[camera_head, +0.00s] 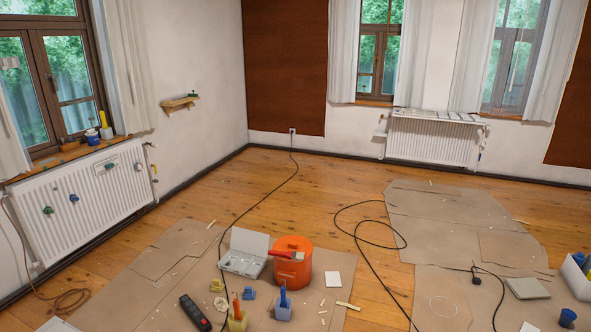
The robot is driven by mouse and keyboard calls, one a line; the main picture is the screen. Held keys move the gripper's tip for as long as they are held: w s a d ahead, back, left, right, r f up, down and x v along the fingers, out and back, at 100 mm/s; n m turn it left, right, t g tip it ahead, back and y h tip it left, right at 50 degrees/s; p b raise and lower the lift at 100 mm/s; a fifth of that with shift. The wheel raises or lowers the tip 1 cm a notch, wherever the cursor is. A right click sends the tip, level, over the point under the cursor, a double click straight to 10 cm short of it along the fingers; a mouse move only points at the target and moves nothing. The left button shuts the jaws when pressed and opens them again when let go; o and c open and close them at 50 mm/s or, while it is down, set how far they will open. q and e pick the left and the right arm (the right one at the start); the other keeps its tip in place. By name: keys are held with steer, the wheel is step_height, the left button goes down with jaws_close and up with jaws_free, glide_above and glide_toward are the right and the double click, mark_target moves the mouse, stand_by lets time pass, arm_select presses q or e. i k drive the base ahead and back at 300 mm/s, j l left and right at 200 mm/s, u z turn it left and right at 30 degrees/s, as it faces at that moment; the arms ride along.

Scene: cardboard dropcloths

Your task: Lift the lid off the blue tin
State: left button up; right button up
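A small dark blue round container (567,317) stands on the cardboard at the lower right edge of the view. Its top looks dark blue too, and I cannot tell a separate lid on it. Another small blue container (92,137) stands on the left windowsill beside a yellow-topped object. It is too small to tell whether it has a lid. I cannot tell which of the two is the blue tin. Neither of my grippers is in view.
An orange bucket (293,264), an open grey case (244,254) and several small tools sit on the near cardboard (165,262). A white bin (577,277) with blue items stands at the right edge. Black cables (360,237) cross the wooden floor. Bare floor lies towards the back.

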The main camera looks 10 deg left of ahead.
mark_target(94, 140)
steer(key=i+l+z, duration=0.3)
steer(key=i, duration=0.6)
steer(key=i+z, duration=0.3)
steer(key=i, duration=0.6)
steer(key=i+u, duration=0.1)
steer(key=i, duration=1.9)
steer(key=i+u, duration=0.1)
steer(key=i, duration=0.4)
steer(key=i+u, duration=0.15)
steer(key=i, duration=0.35)
steer(key=i+l+u, duration=0.1)
steer(key=i, duration=0.4)
steer(key=i+l+u, duration=0.15)
steer(key=i, duration=0.3)
steer(key=i+j+u, duration=0.25)
steer(key=u, duration=0.15)
steer(key=i+j+u, duration=0.1)
steer(key=i+u, duration=0.7)
steer(key=i+l+u, duration=0.15)
steer(key=i+u, duration=0.3)
steer(key=i+l+u, duration=0.2)
steer(key=i+u, duration=0.2)
steer(key=i+j, duration=0.2)
steer(key=i, duration=0.75)
steer(key=i+j+u, duration=0.15)
steer(key=i, duration=0.8)
